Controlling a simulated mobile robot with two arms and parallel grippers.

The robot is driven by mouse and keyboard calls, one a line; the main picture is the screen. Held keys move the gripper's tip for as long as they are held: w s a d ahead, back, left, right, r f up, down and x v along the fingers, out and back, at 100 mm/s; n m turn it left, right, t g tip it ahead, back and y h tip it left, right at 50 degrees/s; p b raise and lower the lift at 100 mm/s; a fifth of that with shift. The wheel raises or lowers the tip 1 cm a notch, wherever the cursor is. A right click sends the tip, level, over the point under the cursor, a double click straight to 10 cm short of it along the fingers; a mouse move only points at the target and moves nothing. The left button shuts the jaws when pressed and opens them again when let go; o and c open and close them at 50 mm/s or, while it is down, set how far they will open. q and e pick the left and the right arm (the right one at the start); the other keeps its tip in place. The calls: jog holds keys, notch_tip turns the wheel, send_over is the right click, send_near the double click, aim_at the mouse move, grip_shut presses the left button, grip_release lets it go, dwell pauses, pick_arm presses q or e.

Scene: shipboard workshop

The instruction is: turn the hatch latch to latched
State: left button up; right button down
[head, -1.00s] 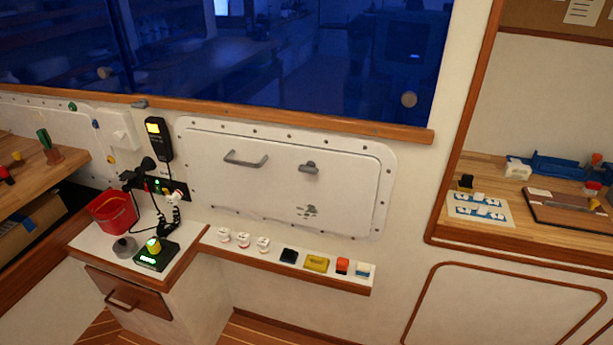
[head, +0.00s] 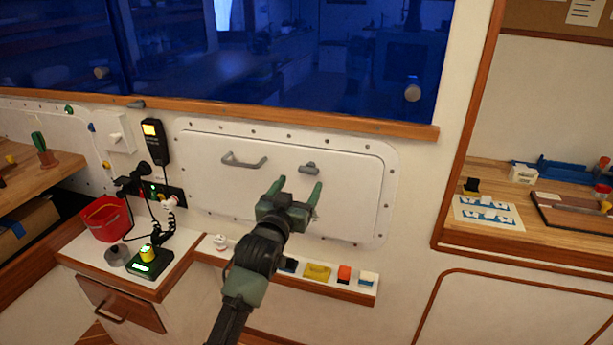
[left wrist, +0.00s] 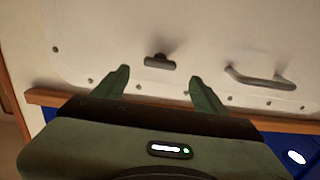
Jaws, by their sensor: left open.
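The white hatch (head: 230,190) is set in the wall below the blue window, with a grey bar handle (head: 243,160) at its upper left. The small grey hatch latch (head: 309,168) sits near its top, right of the handle. My left gripper (head: 297,187) is open and empty in front of the hatch, just below the latch in the head view. In the left wrist view the latch (left wrist: 160,62) appears beyond and between the two green fingertips (left wrist: 158,78), apart from them. The bar handle (left wrist: 260,78) is to the right there. My right gripper is not in view.
A narrow ledge below the hatch holds a yellow block (head: 317,271), a red block (head: 344,274) and other small items. A red bin (head: 104,219) and a green-based device (head: 150,262) stand on the left counter. A wooden workbench (head: 490,238) is at right.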

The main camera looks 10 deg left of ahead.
aim_at(308, 172)
pick_arm(q)
jog(key=shift+w+d+f+p, duration=0.15)
jog(key=shift+w+d, duration=0.1)
jog(key=shift+w, duration=1.5)
jog(key=shift+w+d+r+p, duration=0.15)
jog(key=shift+w+d, duration=0.1)
jog(key=shift+w, duration=1.45)
jog(key=shift+f, duration=0.1)
jog(key=c, duration=1.4)
